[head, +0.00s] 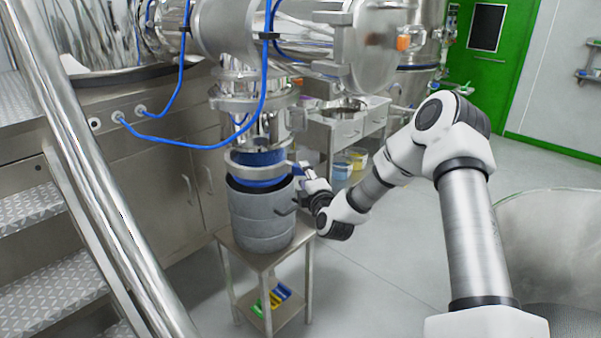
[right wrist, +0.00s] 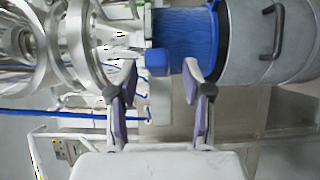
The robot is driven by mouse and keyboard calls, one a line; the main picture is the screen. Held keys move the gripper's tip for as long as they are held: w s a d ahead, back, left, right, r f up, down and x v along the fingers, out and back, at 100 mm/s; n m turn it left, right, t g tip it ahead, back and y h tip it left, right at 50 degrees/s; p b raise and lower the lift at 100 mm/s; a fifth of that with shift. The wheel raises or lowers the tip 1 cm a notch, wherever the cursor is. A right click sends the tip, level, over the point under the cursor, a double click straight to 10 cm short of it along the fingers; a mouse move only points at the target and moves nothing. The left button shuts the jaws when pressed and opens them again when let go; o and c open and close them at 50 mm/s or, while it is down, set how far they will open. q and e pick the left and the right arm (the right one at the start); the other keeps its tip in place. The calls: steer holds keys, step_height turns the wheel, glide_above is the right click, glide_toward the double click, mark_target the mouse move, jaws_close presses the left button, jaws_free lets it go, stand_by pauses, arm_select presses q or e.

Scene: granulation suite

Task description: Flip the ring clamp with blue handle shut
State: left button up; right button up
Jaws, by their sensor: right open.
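The ring clamp (head: 238,170) is a grey metal band around the blue sleeve (head: 262,157), below the machine's steel outlet. Its blue handle (head: 304,166) sticks out on the right side of the band. In the right wrist view the blue handle (right wrist: 157,62) is a small block between my fingertips, with a gap on each side. My right gripper (head: 303,186) is open there; its two purple-padded fingers also show in the right wrist view (right wrist: 158,82). I cannot tell how far the band is closed. My left gripper is out of view.
A grey drum (head: 262,220) stands under the outlet on a small steel table (head: 268,258), close to my right gripper. A blue cable (head: 190,146) hangs in front of the machine. A steel handrail (head: 95,190) crosses the left. The floor right of the table is clear.

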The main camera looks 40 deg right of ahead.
mark_target(301, 173)
steer(key=x, duration=0.2)
steer(key=shift+w+d+r, duration=0.15)
steer(key=shift+w+d, duration=0.05)
steer(key=shift+w, duration=0.05)
steer(key=shift+w+d, duration=0.1)
steer(key=shift+w, duration=0.3)
jaws_close()
steer(key=shift+d, duration=0.1)
